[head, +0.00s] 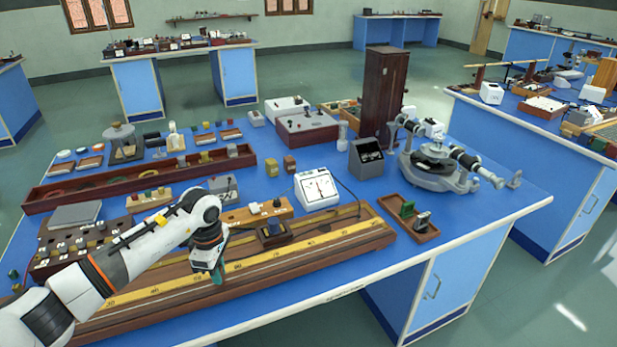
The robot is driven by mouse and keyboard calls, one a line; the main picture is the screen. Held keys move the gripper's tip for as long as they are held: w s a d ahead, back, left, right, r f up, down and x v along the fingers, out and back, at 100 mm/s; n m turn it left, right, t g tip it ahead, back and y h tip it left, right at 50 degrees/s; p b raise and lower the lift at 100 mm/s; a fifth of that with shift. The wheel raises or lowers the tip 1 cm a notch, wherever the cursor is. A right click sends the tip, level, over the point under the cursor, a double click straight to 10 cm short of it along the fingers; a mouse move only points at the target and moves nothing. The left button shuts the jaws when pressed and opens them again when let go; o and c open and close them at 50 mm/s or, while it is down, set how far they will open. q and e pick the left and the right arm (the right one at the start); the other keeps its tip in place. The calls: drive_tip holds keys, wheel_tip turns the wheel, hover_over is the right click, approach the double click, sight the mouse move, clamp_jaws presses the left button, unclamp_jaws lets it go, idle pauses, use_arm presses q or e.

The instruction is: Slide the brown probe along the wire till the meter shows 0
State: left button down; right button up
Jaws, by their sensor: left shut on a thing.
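My left gripper (216,272) points down over the front of the long wooden wire board (350,232), just above its yellow scale. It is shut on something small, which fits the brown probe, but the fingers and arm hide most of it. The wire itself is too thin to make out. The white meter (318,189) stands behind the board, its face tilted up. Its pointer looks close to upright, but the exact reading is too small to tell. My right gripper is out of view.
A dark block (273,234) sits on the board right of my gripper. Behind it is a wooden strip with terminals (257,212). A black cable runs near the meter. A brown tray (408,218) and a grey spectrometer (440,170) stand to the right.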

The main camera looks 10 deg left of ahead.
use_arm(q)
drive_tip(key=shift+s+f, duration=0.2)
drive_tip(key=shift+f, duration=0.1)
drive_tip(key=c, duration=1.3)
unclamp_jaws()
drive_tip(key=shift+r, duration=0.1)
